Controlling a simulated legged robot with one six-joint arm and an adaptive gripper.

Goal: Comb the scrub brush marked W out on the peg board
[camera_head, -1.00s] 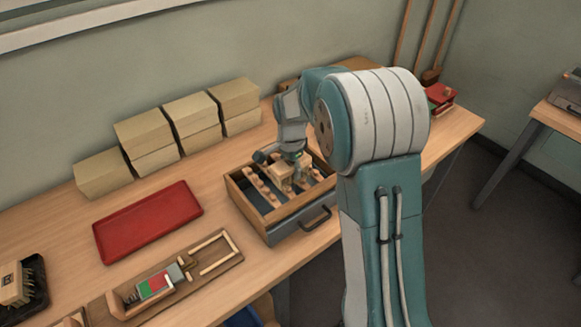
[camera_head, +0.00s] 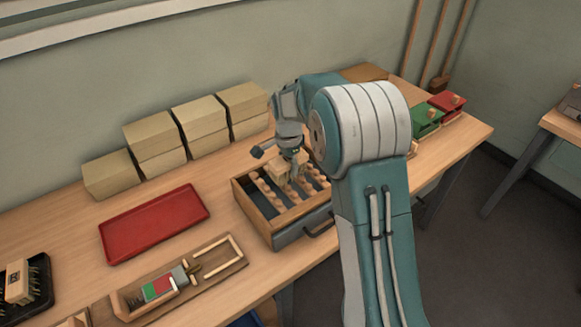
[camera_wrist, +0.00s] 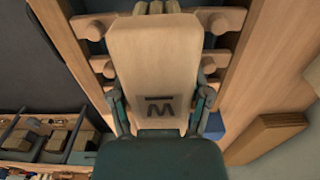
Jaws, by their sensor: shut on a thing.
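The scrub brush (camera_wrist: 150,65) is a pale wooden block. Its dark mark reads as a W with a bar above it in the wrist view. My gripper (camera_wrist: 160,103) is shut on it, one finger on each side. In the head view, the brush (camera_head: 281,168) is over the back part of the peg board (camera_head: 267,229), a wooden-framed tray with rows of round wooden pegs on dark slats. Pegs also show on both sides of the brush in the wrist view.
A red tray (camera_head: 155,224) lies left of the board. A wooden fixture with a red and green pad (camera_head: 158,288) is in front. Another brush (camera_head: 17,284) sits in a black tray at far left. Cardboard boxes (camera_head: 160,137) line the wall. Green (camera_head: 427,120) and red (camera_head: 446,104) bins stand right.

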